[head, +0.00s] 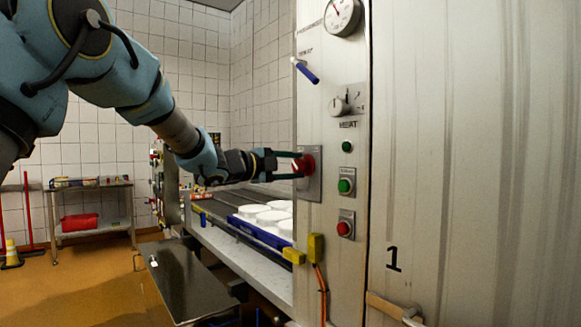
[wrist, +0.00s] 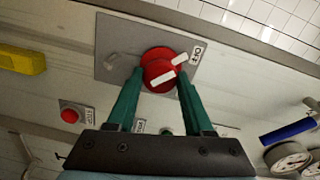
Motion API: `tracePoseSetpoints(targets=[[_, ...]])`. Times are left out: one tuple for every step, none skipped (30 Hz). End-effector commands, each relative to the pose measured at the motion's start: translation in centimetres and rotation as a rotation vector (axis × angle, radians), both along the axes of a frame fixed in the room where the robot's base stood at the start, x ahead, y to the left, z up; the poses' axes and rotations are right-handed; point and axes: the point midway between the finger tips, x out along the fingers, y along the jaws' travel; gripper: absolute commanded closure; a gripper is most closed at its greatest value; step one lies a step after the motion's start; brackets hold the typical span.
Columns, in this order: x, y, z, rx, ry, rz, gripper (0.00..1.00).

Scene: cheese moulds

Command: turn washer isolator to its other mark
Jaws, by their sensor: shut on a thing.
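The washer isolator is a red round knob (head: 304,164) on a grey square plate on the pale machine front. In the wrist view the red knob (wrist: 157,66) carries a white bar, slanted toward the OFF label (wrist: 197,53) at the plate's upper right. A second label (wrist: 139,126) shows between my fingers, partly hidden and too small to read surely. My gripper (head: 297,165) reaches in from the left, its two green fingers on either side of the knob and shut on it. The wrist view also shows my gripper (wrist: 161,76) with the knob between its fingertips.
Right of the plate are a green button (head: 345,185), a red button (head: 345,228) and a heat dial (head: 340,104). A blue-handled lever (head: 308,72) and a gauge (head: 342,16) sit above. White moulds (head: 272,217) in a blue tray stand behind, below my gripper.

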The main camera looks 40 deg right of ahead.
Motion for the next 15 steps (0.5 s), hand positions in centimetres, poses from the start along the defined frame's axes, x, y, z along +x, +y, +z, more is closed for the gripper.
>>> tracePoseSetpoints(targets=[[-0.81, -0.28, -0.55, 0.007, 0.003, -0.016, 1.0], [-0.81, -0.28, -0.56, 0.007, 0.003, -0.016, 1.0], [-0.81, -0.28, -0.58, 0.007, 0.002, -0.016, 0.44], [-0.78, -0.27, -0.58, 0.007, 0.002, -0.016, 0.41], [-0.74, -0.26, -0.56, 0.008, 0.002, -0.015, 0.37], [-0.66, -0.23, -0.53, 0.007, 0.002, -0.013, 0.33], [-0.6, -0.21, -0.5, 0.007, 0.002, -0.012, 0.29], [-0.55, -0.19, -0.46, 0.006, 0.002, -0.011, 0.26], [-0.48, -0.17, -0.42, 0.005, 0.001, -0.01, 0.21], [-0.43, -0.15, -0.4, 0.006, 0.001, -0.009, 0.19], [-0.4, -0.14, -0.37, 0.005, 0.001, -0.008, 0.19], [-0.35, -0.13, -0.33, 0.005, 0.001, -0.007, 0.19], [-0.32, -0.12, -0.32, 0.004, 0.001, -0.007, 0.19], [-0.29, -0.1, -0.3, 0.004, 0.0, -0.006, 0.19], [-0.26, -0.09, -0.28, 0.004, 0.0, -0.006, 0.19]])
